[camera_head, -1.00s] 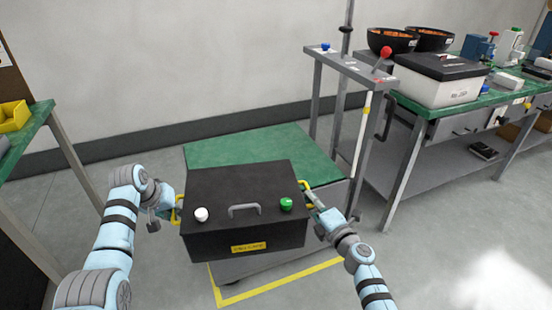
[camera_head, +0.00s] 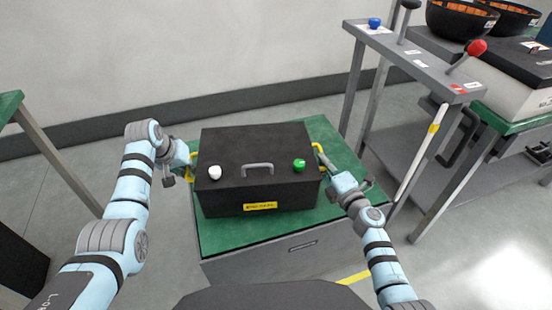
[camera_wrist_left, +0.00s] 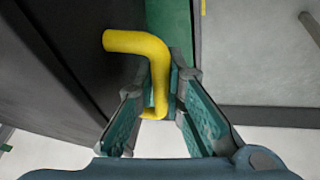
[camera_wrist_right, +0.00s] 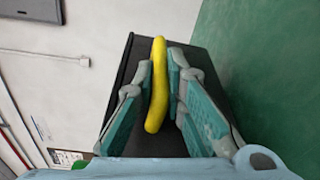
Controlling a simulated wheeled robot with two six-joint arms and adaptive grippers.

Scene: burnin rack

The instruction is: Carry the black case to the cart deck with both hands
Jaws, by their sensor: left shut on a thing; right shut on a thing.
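The black case (camera_head: 262,190) is level over the green cart deck (camera_head: 237,240), inside its outline; I cannot tell whether it touches the deck. Its lid has a grey handle, a white knob, a green knob and a yellow label in front. My left gripper (camera_head: 190,172) is at the left side handle, and the left wrist view shows its fingers around the yellow handle (camera_wrist_left: 157,75). My right gripper (camera_head: 326,180) is at the right side, and the right wrist view shows its fingers closed about the other yellow handle (camera_wrist_right: 158,90).
A grey post-and-shelf stand (camera_head: 420,60) with a red-knobbed lever (camera_head: 477,48) rises at the right of the cart. A workbench with black bowls (camera_head: 462,20) is behind it. A green-topped table (camera_head: 10,105) is at the left. Green deck shows around the case.

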